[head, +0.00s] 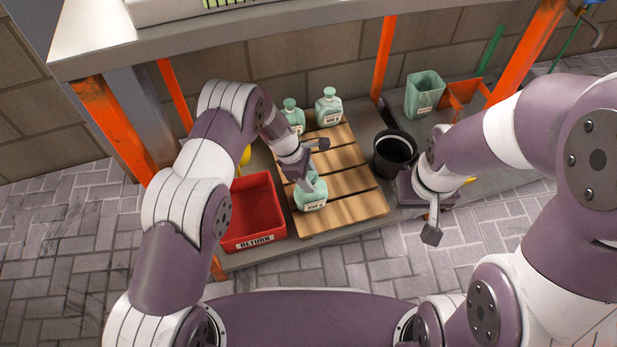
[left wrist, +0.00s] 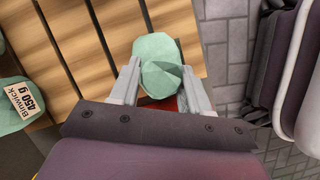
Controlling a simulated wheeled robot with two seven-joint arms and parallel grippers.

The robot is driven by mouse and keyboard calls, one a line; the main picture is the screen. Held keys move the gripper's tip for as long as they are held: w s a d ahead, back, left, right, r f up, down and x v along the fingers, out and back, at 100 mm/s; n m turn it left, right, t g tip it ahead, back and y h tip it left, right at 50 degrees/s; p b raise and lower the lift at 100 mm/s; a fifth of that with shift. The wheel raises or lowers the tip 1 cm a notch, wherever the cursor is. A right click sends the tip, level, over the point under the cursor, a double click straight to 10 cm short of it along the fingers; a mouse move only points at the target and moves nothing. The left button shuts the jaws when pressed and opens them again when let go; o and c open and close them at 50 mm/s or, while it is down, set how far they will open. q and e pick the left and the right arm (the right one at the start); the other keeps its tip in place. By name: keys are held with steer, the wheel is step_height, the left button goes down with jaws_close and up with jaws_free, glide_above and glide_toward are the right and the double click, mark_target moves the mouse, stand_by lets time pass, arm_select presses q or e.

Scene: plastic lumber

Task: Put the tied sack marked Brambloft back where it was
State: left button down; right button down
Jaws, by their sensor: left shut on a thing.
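My left gripper (head: 307,178) is shut on a pale green tied sack (head: 312,195) at the near left part of the wooden slatted pallet (head: 350,180). In the left wrist view the sack (left wrist: 158,65) sits between both fingers. Its label faces the head camera but is too small to read. I cannot tell whether it touches the slats. Two similar sacks stand at the back, one on the left (head: 292,117) and one on the right (head: 328,108). The left wrist view shows a sack labelled Binwick 450 g (left wrist: 18,100). My right gripper (head: 432,215) is apart from the sacks, its opening unclear.
A red tray (head: 255,240) marked RETURN is left of the pallet. A black bucket (head: 394,155) stands to its right. A green container (head: 424,95) and an orange bin (head: 462,97) are farther back. Orange posts (head: 118,130) and an upper shelf (head: 230,37) frame the space.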

arm_select(q)
steer(key=c, duration=0.5)
jaws_free()
steer(key=shift+f, duration=0.1)
steer(key=shift+p+v, duration=2.15)
steer(key=shift+v, duration=1.7)
